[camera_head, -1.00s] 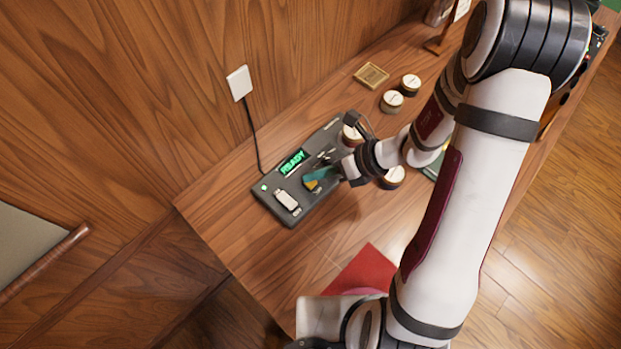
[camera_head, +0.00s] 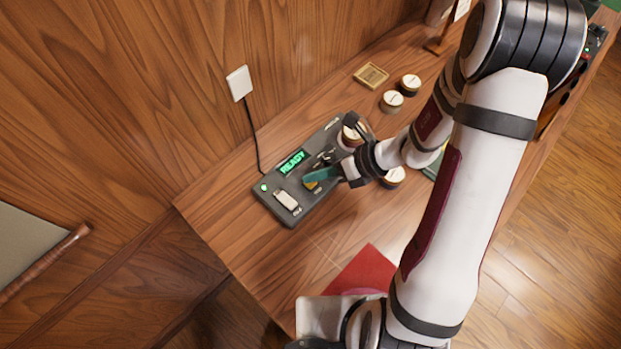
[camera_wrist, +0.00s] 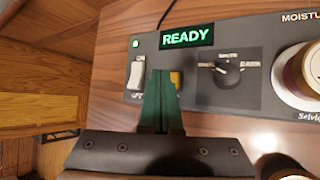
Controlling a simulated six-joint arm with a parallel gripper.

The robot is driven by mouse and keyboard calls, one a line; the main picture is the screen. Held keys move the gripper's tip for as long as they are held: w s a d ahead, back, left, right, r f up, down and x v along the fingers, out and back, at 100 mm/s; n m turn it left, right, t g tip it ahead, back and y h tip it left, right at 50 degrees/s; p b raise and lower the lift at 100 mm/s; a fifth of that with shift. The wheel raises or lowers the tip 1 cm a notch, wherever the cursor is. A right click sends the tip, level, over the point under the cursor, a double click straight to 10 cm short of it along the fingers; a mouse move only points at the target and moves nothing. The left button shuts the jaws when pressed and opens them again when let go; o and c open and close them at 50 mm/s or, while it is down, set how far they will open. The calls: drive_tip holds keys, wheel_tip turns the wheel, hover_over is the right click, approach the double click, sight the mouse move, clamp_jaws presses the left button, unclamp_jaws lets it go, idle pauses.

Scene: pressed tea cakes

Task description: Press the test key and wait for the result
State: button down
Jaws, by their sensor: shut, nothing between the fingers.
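The dark moisture meter (camera_head: 299,214) lies on the wooden table, and its display (camera_head: 292,162) reads READY in green. It also reads READY in the wrist view (camera_wrist: 187,36). The yellow test key (camera_wrist: 177,80) is partly hidden behind my gripper's fingers. My gripper (camera_head: 309,177) is shut and empty, its teal fingertips over the meter beside the key. In the wrist view the fingertips (camera_wrist: 161,74) sit just left of the visible part of the key. I cannot tell whether they touch it.
A white rocker switch (camera_wrist: 136,73) is left of the fingers, and a black knob (camera_wrist: 229,72) is right. A round tea cake (camera_head: 350,133) is on the meter's far end. Other cakes (camera_head: 391,101) and a gold-coloured tray (camera_head: 371,75) lie behind. A cable runs to the wall plate (camera_head: 239,83).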

sight(316, 184)
drive_tip(key=shift+f, duration=0.25)
drive_tip(key=shift+f, duration=0.45)
idle(0.6)
drive_tip(key=shift+r, duration=0.9)
drive_tip(key=shift+r, duration=2.5)
